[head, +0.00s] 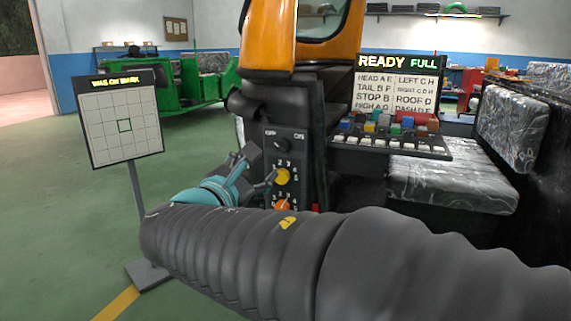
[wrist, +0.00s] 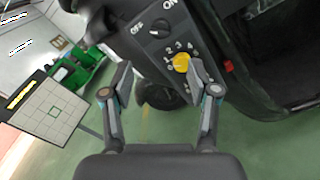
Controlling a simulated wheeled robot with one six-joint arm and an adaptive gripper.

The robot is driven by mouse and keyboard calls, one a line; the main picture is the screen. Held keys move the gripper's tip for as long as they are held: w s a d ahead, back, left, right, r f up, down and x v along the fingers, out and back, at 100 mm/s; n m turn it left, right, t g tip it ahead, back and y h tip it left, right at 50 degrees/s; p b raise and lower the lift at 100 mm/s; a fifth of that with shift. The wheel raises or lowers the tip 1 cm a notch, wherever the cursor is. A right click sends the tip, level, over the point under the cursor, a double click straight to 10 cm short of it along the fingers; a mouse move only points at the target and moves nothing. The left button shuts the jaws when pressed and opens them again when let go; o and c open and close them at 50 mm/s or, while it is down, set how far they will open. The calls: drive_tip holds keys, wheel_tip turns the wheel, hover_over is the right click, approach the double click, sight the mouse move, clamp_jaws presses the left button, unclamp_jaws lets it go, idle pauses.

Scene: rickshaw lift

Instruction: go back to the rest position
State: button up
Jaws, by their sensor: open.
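My gripper (head: 259,172) is open and empty in front of the dark control panel (head: 287,150) on the rickshaw's front. In the wrist view its two fingers (wrist: 163,88) stand wide apart, and the right fingertip overlaps the yellow knob (wrist: 182,62) in the picture. I cannot tell whether they touch. The head view shows the yellow knob (head: 282,176) with an orange knob (head: 281,205) below it and a black ON/OFF knob (head: 283,145) above. My sleeved arm crosses the lower foreground and hides the panel's bottom.
A grid board on a stand (head: 122,118) reads "WAS ON MARK" at left. A sign (head: 398,85) reads "READY FULL", above a switch tray (head: 390,147) with coloured blocks. A grey seat (head: 455,182) is at right. Green floor is open at left.

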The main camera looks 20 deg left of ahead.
idle(0.3)
drive_tip(key=s+d+f+m+g+h, duration=0.1)
drive_tip(key=s+d+f+m+g, duration=0.2)
drive_tip(key=d+f+m+g, duration=0.45)
drive_tip(key=s+d+f+m+g, duration=0.25)
drive_tip(key=d+f, duration=0.25)
drive_tip(key=f, duration=0.5)
drive_tip(key=s+d+m, duration=0.4)
drive_tip(key=d+m, duration=0.2)
drive_tip(key=d, duration=0.2)
drive_tip(key=s+d+f+m+g+y+p, duration=0.1)
drive_tip(key=s+d+m, duration=0.3)
drive_tip(key=d+m, duration=0.2)
drive_tip(key=s+d+f+m+g+y, duration=0.1)
drive_tip(key=s+d+m, duration=0.3)
drive_tip(key=d, duration=0.7)
drive_tip(key=m, duration=0.2)
drive_tip(key=shift+s+m, duration=0.3)
drive_tip(key=shift+d, duration=0.1)
